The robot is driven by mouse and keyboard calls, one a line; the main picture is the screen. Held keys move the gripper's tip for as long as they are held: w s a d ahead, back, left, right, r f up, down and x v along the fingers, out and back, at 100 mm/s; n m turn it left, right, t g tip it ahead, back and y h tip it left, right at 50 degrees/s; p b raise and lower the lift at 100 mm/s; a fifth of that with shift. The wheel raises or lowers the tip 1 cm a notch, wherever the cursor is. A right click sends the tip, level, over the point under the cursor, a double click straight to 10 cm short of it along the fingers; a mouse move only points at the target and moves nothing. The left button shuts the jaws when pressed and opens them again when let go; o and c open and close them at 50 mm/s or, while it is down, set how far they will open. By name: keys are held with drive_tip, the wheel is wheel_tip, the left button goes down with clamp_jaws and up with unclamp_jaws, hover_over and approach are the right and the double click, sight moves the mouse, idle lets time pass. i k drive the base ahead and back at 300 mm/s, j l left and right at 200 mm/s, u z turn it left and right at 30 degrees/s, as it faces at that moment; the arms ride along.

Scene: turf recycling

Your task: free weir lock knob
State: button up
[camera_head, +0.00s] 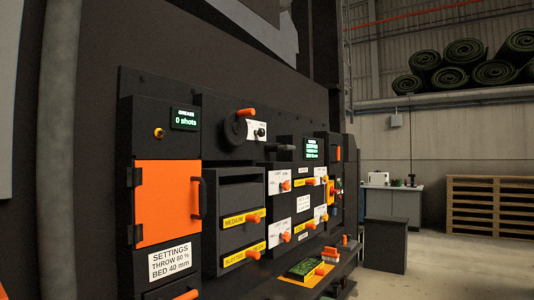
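I cannot pick out the weir lock knob for certain, as most small labels on the black control panel (226,160) are too small to read. A round black dial (233,128) with an orange grip (245,112) sits at the upper middle. A small dark knob (260,132) is on a white plate just right of it. Several orange knobs show on white plates to the right, such as an upper one (286,185) and a lower one (285,236). My gripper does not show in this view.
An orange door (166,203) with a black handle is shut at left. Drawers labelled MEDIUM (241,219) and SLOTTED (234,262) sit beside it. A ledge holds a green-topped piece (304,269).

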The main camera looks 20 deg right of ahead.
sight(261, 132)
drive_tip(key=i+l+z, duration=0.2)
drive_tip(key=z, duration=0.2)
drive_tip(key=i+l+z, duration=0.15)
drive_tip(key=z, duration=0.3)
drive_tip(key=i+j, duration=0.05)
